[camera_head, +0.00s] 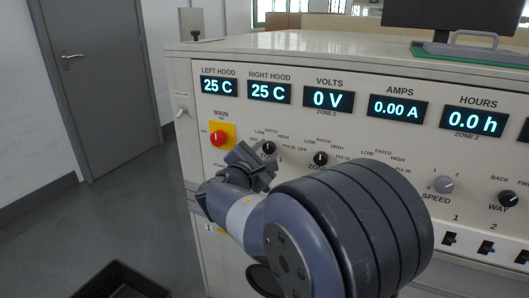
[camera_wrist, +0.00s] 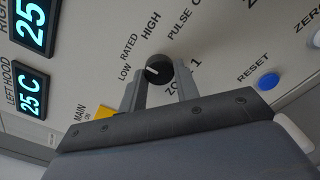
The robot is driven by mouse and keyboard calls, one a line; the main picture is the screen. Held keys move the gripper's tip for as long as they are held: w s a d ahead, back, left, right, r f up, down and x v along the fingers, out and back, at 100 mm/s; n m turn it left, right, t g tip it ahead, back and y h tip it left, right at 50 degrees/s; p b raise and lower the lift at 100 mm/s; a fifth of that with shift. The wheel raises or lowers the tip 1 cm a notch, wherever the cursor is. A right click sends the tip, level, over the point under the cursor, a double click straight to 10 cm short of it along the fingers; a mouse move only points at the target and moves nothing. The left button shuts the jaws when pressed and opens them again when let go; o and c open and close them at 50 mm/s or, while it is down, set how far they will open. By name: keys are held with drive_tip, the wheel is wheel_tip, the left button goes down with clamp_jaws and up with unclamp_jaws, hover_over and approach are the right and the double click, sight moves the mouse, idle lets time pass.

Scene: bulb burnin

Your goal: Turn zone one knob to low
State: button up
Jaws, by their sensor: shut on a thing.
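The black zone one knob (camera_head: 268,148) is on the upright cream panel, beside the red MAIN switch. In the wrist view the knob (camera_wrist: 158,66) sits between the two grey fingers of my gripper (camera_wrist: 160,84), which are shut on it. The labels LOW, RATED, HIGH and PULSE OFF are around it. Its white pointer mark lies on the knob's left side, roughly toward LOW. In the head view my gripper (camera_head: 262,162) reaches up to the knob and hides part of its lettering.
The red MAIN switch (camera_head: 222,136) on its yellow plate is just left of the knob. The zone two knob (camera_head: 320,158) is close on the right. A blue RESET button (camera_wrist: 268,82) shows in the wrist view. A black bin (camera_head: 122,280) stands on the floor.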

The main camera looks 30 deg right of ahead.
drive_tip(key=n+p, duration=0.4)
drive_tip(key=shift+r+n, duration=0.15)
drive_tip(key=shift+n, duration=0.15)
drive_tip(key=shift+n+p, duration=1.05)
drive_tip(key=shift+n, duration=0.35)
drive_tip(key=shift+f, duration=0.2)
drive_tip(key=o, duration=1)
drive_tip(key=shift+s, duration=0.1)
